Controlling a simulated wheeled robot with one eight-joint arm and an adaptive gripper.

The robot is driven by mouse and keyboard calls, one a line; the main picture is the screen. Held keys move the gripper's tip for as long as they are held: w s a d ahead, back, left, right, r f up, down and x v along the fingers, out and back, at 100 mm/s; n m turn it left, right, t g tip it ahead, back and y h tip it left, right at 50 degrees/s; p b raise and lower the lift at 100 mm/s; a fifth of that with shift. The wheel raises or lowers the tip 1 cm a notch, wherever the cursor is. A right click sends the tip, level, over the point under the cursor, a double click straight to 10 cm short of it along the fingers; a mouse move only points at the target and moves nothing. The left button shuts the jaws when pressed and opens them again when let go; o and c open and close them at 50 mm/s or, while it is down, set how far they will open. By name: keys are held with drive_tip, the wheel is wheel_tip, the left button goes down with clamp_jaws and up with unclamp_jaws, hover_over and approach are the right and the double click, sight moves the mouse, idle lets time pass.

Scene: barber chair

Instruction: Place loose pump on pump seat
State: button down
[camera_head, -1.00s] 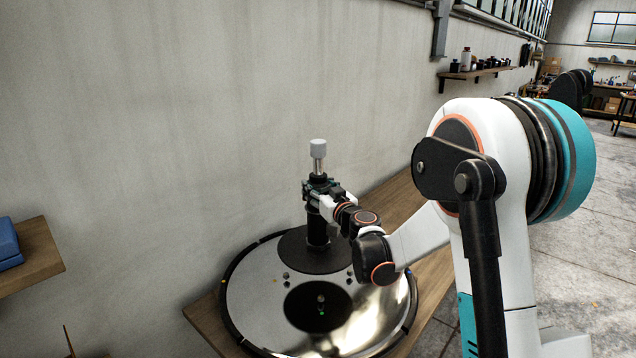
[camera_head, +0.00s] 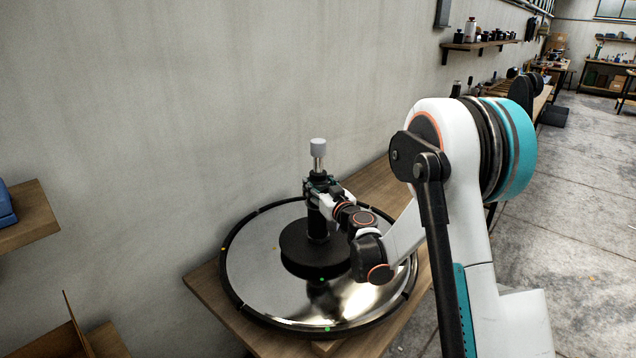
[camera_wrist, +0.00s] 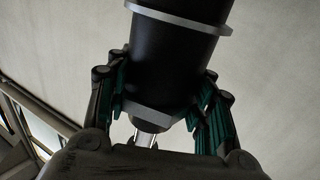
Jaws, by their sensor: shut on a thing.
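The pump (camera_head: 318,222) is an upright black cylinder with a silver rod, a grey cap on top and a wide black disc base. It stands over the middle of a round mirror-like chair base (camera_head: 255,265). A green dot shows at the disc's front edge and another on the chair base's front rim. The pump seat is hidden beneath the disc; I cannot tell whether they touch. My gripper (camera_head: 318,188) is shut on the pump's upper body from the right. In the wrist view, green-padded fingers flank the black cylinder (camera_wrist: 180,50).
The chair base rests on a wooden bench (camera_head: 205,285) against a grey wall. A wooden shelf (camera_head: 30,215) with a blue item is at the left edge. A wall shelf (camera_head: 480,44) with several small items is at the upper right. Concrete floor is open at right.

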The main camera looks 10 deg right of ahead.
wheel_tip(320, 180, down, 2)
drive_tip(key=shift+f+b, duration=0.2)
drive_tip(key=shift+b, duration=0.15)
